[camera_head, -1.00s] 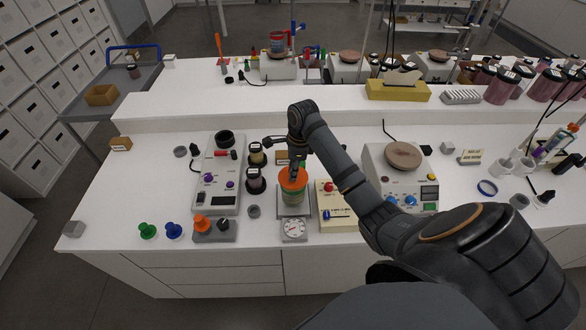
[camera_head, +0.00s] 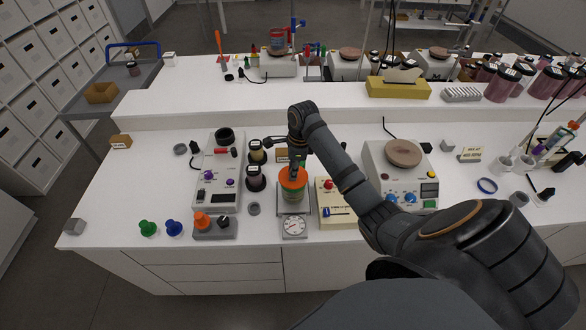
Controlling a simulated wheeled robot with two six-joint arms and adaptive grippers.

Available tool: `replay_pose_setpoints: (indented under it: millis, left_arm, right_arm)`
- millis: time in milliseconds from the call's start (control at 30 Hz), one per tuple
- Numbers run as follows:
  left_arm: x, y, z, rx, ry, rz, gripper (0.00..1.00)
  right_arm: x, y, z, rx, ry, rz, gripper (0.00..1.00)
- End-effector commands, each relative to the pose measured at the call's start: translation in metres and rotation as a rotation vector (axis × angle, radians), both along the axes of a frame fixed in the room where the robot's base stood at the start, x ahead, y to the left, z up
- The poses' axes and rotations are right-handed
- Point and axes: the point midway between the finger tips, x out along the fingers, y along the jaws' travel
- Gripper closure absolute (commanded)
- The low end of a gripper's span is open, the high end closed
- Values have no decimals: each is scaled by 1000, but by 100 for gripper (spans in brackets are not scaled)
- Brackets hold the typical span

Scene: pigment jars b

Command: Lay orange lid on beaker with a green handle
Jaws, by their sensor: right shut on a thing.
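The orange lid (camera_head: 293,182) lies on top of, or right at the mouth of, a beaker (camera_head: 293,196) with a greenish look. The beaker stands on a scale with a round dial. My right gripper (camera_head: 297,171) comes down from above and is shut on the orange lid. Whether the lid rests fully on the rim cannot be told from this angle. The beaker's handle is not clear to see. My left gripper is not in view.
Dark jars with white labels (camera_head: 255,178) stand close to the left of the beaker. A cream box with a red knob (camera_head: 338,205) is close on the right. Green (camera_head: 147,228), blue (camera_head: 174,228) and orange (camera_head: 201,221) stoppers are at the front left. The table's front left is fairly clear.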

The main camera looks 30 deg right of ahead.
Motion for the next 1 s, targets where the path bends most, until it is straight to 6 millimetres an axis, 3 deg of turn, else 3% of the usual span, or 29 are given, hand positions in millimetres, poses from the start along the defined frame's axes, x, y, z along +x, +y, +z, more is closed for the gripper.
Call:
replay_pose_setpoints:
  millis: [167, 200, 400, 700, 1000]
  left_arm:
    - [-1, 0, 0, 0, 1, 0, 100]
    - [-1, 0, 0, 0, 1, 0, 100]
    - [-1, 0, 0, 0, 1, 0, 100]
    - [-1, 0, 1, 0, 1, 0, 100]
    - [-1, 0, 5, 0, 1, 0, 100]
  right_arm:
    - [0, 0, -4, 0, 1, 0, 100]
    - [0, 0, -4, 0, 1, 0, 77]
    - [0, 0, -4, 1, 1, 0, 52]
    - [0, 0, -2, 0, 0, 0, 52]
    - [1, 0, 24, 0, -2, 1, 52]
